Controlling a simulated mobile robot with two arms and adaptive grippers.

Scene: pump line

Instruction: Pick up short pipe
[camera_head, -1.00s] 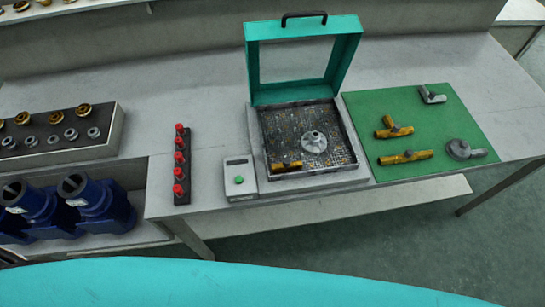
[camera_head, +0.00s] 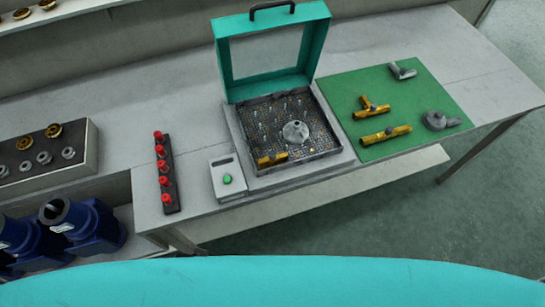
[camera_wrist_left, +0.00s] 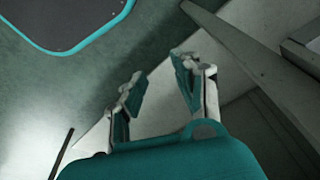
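Yellow pipe pieces lie in the head view. One short yellow pipe (camera_head: 272,159) lies in the front left corner of the open teal-lidded box (camera_head: 226,112). A yellow pipe with a side branch (camera_head: 371,108) and a straighter yellow pipe (camera_head: 386,135) lie on the green mat (camera_head: 431,94). I cannot tell which is the task's short pipe. My left gripper (camera_wrist_left: 158,90) shows in the left wrist view with its fingers apart and nothing between them. It is over floor and a pale surface, away from the pipes. My right gripper is not in view.
A grey cone-shaped part (camera_head: 295,133) stands in the box. Grey fittings (camera_head: 402,71) and (camera_head: 440,121) lie on the mat. A green-button control box (camera_head: 227,179) and a red-knobbed strip (camera_head: 166,172) stand left. Blue pumps (camera_head: 85,226) sit lower left.

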